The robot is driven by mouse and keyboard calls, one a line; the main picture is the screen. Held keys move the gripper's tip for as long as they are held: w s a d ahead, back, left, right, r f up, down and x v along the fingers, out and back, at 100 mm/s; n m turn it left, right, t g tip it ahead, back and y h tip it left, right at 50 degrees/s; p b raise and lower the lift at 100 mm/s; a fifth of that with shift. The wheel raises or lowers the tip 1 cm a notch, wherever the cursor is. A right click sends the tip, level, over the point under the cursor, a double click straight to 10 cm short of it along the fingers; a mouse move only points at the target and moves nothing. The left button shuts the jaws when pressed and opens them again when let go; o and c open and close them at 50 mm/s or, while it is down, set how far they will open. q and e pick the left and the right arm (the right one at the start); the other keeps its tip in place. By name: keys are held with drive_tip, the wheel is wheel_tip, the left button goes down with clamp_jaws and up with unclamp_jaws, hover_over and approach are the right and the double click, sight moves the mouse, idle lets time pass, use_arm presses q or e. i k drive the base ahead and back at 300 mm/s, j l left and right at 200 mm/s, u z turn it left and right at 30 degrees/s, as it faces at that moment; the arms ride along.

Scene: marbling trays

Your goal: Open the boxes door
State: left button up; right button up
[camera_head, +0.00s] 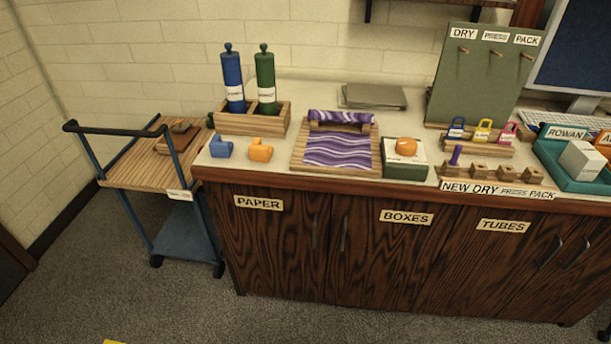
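The boxes door (395,262) is a dark wood-grain cabinet door under the counter, marked by a cream BOXES label (407,217). It looks shut, flush with the doors beside it. A thin dark upright handle (344,233) shows near its left edge. The paper door (268,250), with a PAPER label, is to its left and has a similar handle (315,234) close by. The tubes door (488,265), with a TUBES label, is to its right. Neither of my grippers shows in this view.
The counter holds a wooden bottle rack (250,122), a purple marbled tray (337,152), a dark green box (405,169) and a teal tray (560,172). A blue-framed trolley (187,235) stands to the left. The grey carpet (330,318) before the cabinet is mostly clear.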

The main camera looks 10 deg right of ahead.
sight(382, 251)
drive_tip(key=l+z, duration=0.3)
drive_tip(key=z, duration=0.15)
drive_tip(key=j+z, duration=0.1)
drive_tip(key=z, duration=0.2)
drive_tip(key=j+z, duration=0.1)
drive_tip(key=z, duration=0.25)
drive_tip(key=k, duration=0.05)
